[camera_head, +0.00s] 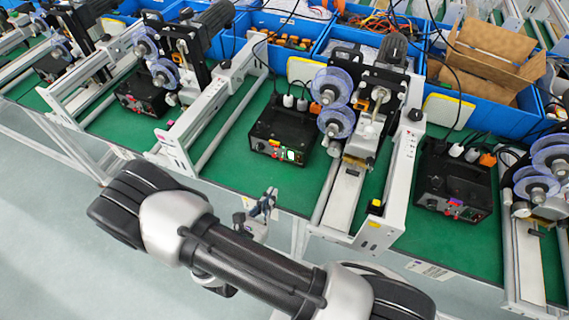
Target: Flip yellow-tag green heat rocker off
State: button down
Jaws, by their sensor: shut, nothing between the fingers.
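A black control box (283,128) stands on the green bench top in the middle of the picture. Its front panel carries a small yellow tag (274,142), a red spot and a bright green rocker (291,155) at the right part of the panel. The rocker is too small to tell which way it is tipped. My gripper (268,197) is shut and empty. It is in front of and below the box in the picture, near the bench's front edge, apart from the panel.
Similar black boxes stand at the left (143,95) and right (452,185). A white-framed coder machine (398,185) with blue reels (331,86) stands right of the middle box; another frame (205,115) is left. Blue bins (296,48) line the back.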

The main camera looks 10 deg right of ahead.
jog(key=shift+a+f+n, duration=0.3)
jog(key=shift+f+n, duration=0.1)
jog(key=shift+f, duration=0.15)
jog(key=b, duration=0.2)
send_near(291, 158)
jog(key=x, duration=0.4)
jog(key=shift+w+d+f, duration=0.2)
jog(key=shift+d+f, duration=0.1)
jog(key=shift+f, duration=0.05)
jog(key=shift+w+d+r, duration=0.15)
jog(key=shift+w+d, duration=0.25)
jog(key=shift+w, duration=0.2)
